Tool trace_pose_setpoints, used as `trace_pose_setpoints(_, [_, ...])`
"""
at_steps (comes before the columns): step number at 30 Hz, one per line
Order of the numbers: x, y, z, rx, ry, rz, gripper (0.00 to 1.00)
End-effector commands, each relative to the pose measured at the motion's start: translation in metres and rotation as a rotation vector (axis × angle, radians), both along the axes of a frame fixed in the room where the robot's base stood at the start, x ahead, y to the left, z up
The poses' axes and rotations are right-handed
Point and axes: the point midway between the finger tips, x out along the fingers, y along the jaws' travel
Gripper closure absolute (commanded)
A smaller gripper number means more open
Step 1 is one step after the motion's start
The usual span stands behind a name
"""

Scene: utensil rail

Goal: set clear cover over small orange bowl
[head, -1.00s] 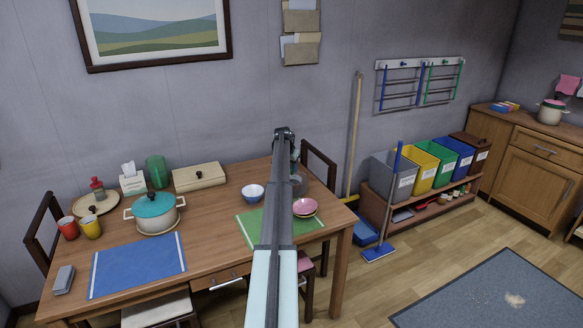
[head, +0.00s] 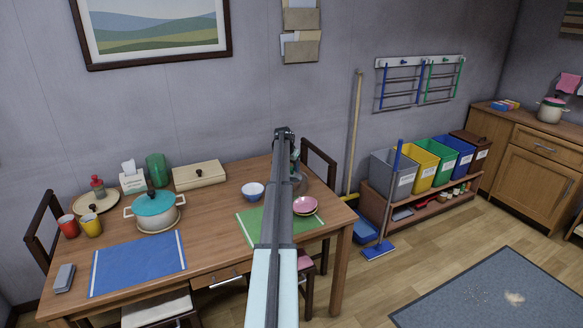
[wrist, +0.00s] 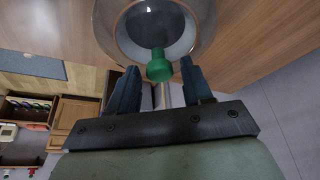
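In the wrist view, a round see-through grey cover (wrist: 150,22) with a green knob (wrist: 159,66) lies ahead of my gripper (wrist: 159,76). The two dark blue fingers are apart, one on each side of the knob, with a gap showing on both sides. The cover appears to sit within a pale round rim; what is under it is unclear. In the head view, my gripper (head: 294,165) is over the table's right end, partly hidden by my arm, near a grey round vessel (head: 300,184). I cannot make out an orange bowl.
On the table (head: 213,232), a blue-and-white bowl (head: 253,191) stands left of my arm and pink dishes (head: 305,206) stand right of it. A chair (head: 319,166) is behind the right end.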

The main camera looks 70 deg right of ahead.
Motion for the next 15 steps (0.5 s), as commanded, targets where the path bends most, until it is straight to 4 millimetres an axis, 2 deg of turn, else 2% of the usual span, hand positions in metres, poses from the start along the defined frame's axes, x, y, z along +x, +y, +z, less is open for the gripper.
trace_pose_setpoints(3, [0.0,0.0,0.0,0.0,0.0,0.0,0.41])
trace_pose_setpoints(10, [0.0,0.0,0.001,0.0,0.0,0.0,0.41])
trace_pose_setpoints(15, [0.001,0.005,0.011,0.0,0.0,0.0,0.41])
